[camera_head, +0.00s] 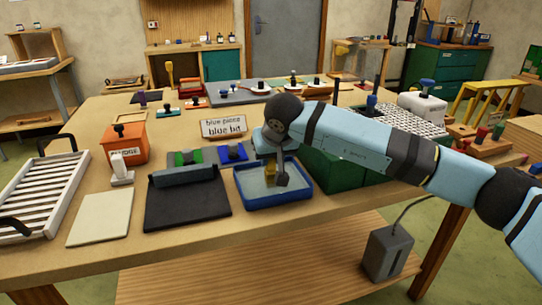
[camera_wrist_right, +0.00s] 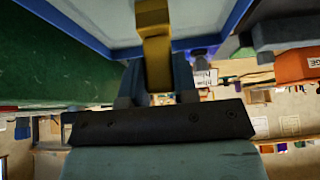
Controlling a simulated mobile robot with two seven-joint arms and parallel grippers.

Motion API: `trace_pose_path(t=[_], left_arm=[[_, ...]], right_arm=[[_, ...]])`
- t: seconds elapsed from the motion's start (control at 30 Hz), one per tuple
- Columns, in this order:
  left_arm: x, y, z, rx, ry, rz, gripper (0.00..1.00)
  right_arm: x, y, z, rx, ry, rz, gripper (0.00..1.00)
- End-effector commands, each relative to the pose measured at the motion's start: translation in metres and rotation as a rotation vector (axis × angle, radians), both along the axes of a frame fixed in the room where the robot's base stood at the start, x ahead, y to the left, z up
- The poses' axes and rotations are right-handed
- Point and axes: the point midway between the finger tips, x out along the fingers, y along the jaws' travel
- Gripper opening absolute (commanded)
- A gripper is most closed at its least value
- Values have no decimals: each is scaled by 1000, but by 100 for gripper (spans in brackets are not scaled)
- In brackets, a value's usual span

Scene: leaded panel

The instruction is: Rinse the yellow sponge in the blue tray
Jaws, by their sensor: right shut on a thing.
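The blue tray (camera_head: 273,203) stands on the workbench near its front edge, with a pale grey-blue inside. My right gripper (camera_head: 276,181) points down into the tray, reaching in from the right. It is shut on the yellow sponge (camera_head: 270,174), which is mostly hidden by the fingers in the head view. In the right wrist view the yellow sponge (camera_wrist_right: 155,50) sits between the two fingers (camera_wrist_right: 157,85), over the pale inside of the blue tray (camera_wrist_right: 200,42). I cannot tell whether the sponge touches the tray floor. My left gripper is out of view.
A dark green box (camera_head: 335,173) stands right beside the tray. A black mat (camera_head: 187,207), a pale board (camera_head: 101,218), an orange sludge bin (camera_head: 124,146) and a white slatted rack (camera_head: 40,195) lie to the left. A sign (camera_head: 223,128) stands behind the tray.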

Motion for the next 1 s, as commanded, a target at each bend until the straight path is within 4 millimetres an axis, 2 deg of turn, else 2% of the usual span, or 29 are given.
trace_pose_path(t=[0.8,1.0], left_arm=[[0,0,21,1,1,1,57],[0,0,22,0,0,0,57]], right_arm=[[0,0,48,-1,-1,0,6],[0,0,50,-1,0,0,6]])
